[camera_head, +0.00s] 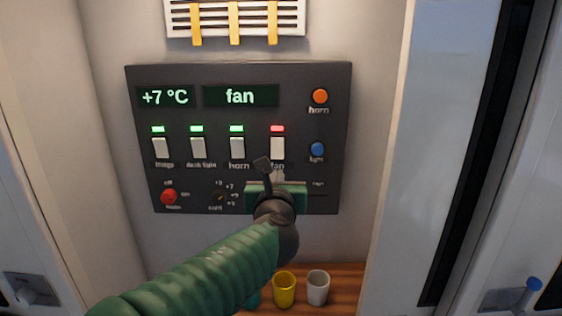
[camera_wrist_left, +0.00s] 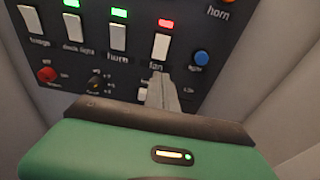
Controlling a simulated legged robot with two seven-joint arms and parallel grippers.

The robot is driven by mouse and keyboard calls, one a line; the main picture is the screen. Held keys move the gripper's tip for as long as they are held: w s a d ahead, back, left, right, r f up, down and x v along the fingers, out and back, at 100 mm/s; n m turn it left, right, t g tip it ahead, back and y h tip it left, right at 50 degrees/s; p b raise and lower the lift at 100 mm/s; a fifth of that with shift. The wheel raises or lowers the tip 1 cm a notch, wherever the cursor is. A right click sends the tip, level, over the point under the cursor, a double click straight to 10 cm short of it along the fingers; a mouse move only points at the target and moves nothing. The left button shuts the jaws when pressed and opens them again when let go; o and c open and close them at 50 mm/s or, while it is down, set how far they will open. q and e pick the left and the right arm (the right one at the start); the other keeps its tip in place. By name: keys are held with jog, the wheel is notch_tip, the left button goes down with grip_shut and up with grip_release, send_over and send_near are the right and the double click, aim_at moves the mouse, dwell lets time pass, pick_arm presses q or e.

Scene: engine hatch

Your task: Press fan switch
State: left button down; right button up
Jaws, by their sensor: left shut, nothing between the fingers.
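The fan switch (camera_head: 277,149) is a white rocker on the dark control panel (camera_head: 310,196), the rightmost in its row. A red light is lit above it, and the display (camera_head: 240,96) reads "fan". In the left wrist view the fan switch (camera_wrist_left: 161,48) is fully visible, with its red light on. My left gripper (camera_head: 277,174) is shut and empty. Its fingertips lie just below the fan switch, over its label in the head view; in the wrist view the fingers (camera_wrist_left: 161,82) point up at it. I cannot tell whether they touch the panel. My right gripper is not in view.
Three other rockers to the left, including the horn switch (camera_head: 237,149), have green lights. An orange button (camera_head: 320,96) and a blue button (camera_head: 317,149) are at the right. A red knob (camera_head: 169,196) is lower left. Yellow (camera_head: 284,289) and white (camera_head: 318,287) cups stand below.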

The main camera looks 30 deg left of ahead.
aim_at(278, 158)
pick_arm(q)
jog(key=p+x, duration=0.2)
jog(key=x, duration=1.2)
jog(key=shift+s, duration=0.1)
jog(key=shift+a+f, duration=0.1)
jog(key=shift+f+b, duration=0.4)
jog(key=shift+b, duration=0.55)
jog(key=shift+r, duration=0.35)
jog(key=shift+f, duration=0.1)
